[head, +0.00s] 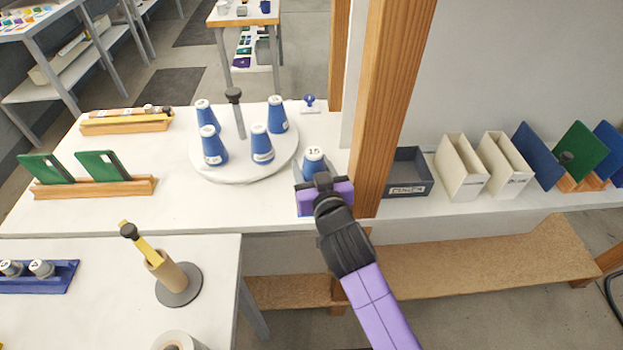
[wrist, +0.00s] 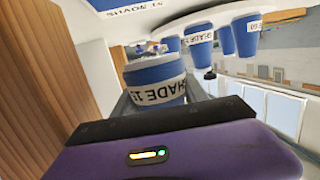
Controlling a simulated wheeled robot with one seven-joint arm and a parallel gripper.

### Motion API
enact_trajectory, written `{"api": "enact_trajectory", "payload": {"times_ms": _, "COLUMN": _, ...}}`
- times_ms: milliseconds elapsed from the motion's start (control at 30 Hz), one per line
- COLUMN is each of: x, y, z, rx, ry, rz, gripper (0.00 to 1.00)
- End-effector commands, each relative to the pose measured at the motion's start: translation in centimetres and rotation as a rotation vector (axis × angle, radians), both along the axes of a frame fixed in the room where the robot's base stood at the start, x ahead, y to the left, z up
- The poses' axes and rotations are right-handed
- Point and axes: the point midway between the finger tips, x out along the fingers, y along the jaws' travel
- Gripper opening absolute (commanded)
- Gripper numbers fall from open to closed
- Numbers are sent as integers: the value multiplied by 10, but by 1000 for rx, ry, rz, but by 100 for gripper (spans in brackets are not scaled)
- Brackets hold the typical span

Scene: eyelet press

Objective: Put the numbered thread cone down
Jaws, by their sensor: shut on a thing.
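A blue thread cone with a white top marked 15 (head: 314,160) is in my gripper (head: 311,175), at the right end of the white table. My gripper is shut on it. In the wrist view the cone (wrist: 155,80) shows a white band reading "SHADE 15" between the fingers. I cannot tell whether its base touches the table. To its left in the head view is a round white turntable (head: 245,172) with several blue cones, such as one at its front (head: 262,150), around a dark-knobbed central post (head: 237,112).
A wooden post (head: 384,110) stands close to the right of my gripper. A dark grey bin (head: 408,172) is beyond it. A small blue-knobbed stamp (head: 310,103) stands behind. Green boards in a wooden rack (head: 110,187) are at the left. Bare table lies before the turntable.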

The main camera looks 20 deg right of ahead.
Motion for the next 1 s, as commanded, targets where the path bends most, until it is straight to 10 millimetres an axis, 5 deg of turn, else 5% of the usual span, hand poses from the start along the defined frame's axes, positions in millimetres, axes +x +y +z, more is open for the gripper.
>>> {"api": "enact_trajectory", "payload": {"times_ms": 467, "x": 0, "y": 4, "z": -58, "rx": -1, "ry": 5, "rz": 5, "gripper": 7}}
{"api": "enact_trajectory", "payload": {"times_ms": 900, "x": -1, "y": 0, "z": -66, "rx": 0, "ry": 3, "rz": 5, "gripper": 7}}
{"api": "enact_trajectory", "payload": {"times_ms": 933, "x": -1, "y": 0, "z": -66, "rx": 0, "ry": 4, "rz": 5, "gripper": 54}}
{"api": "enact_trajectory", "payload": {"times_ms": 1000, "x": -1, "y": 0, "z": -65, "rx": 0, "ry": 4, "rz": 5, "gripper": 68}}
